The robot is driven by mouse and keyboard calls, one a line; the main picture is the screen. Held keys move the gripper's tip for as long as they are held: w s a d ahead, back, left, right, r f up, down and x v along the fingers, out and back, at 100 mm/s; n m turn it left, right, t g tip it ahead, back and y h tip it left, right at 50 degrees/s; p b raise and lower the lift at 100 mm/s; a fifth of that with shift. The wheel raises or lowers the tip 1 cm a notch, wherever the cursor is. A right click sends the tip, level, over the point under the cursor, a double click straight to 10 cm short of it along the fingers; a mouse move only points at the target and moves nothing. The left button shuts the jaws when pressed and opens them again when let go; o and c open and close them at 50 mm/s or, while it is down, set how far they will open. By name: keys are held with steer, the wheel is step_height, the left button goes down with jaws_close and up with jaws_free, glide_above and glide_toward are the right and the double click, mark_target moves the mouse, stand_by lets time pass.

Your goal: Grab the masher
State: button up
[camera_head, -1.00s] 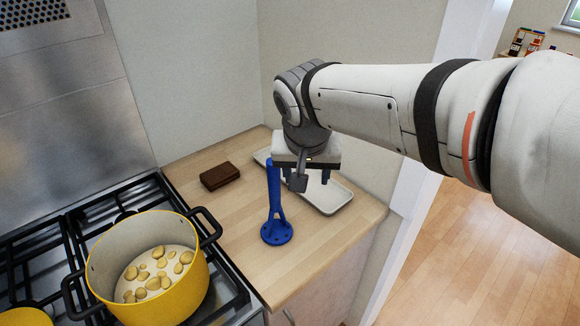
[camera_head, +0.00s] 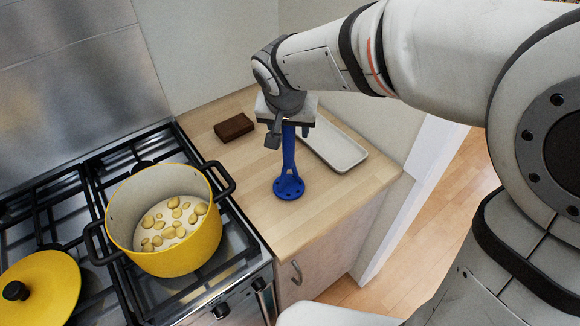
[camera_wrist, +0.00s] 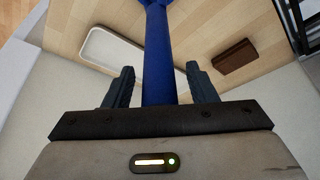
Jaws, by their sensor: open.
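The blue masher (camera_head: 289,167) stands upright on the wooden counter, its round holed foot down and its handle up. In the wrist view the masher's blue handle (camera_wrist: 158,58) runs between the two dark fingers. My gripper (camera_head: 289,130) is above the counter at the top of the handle. Its fingers are open (camera_wrist: 158,88), one on each side of the handle, with a gap showing on both sides. The top end of the handle is hidden by my gripper.
A yellow pot (camera_head: 190,250) of potatoes stands on the hob to the left, its handle toward the counter. A yellow lid (camera_head: 52,285) lies farther left. A brown block (camera_head: 234,127) and a white tray (camera_head: 352,157) lie behind the masher. The counter in front is clear.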

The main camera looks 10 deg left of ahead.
jaws_close()
stand_by(0.5)
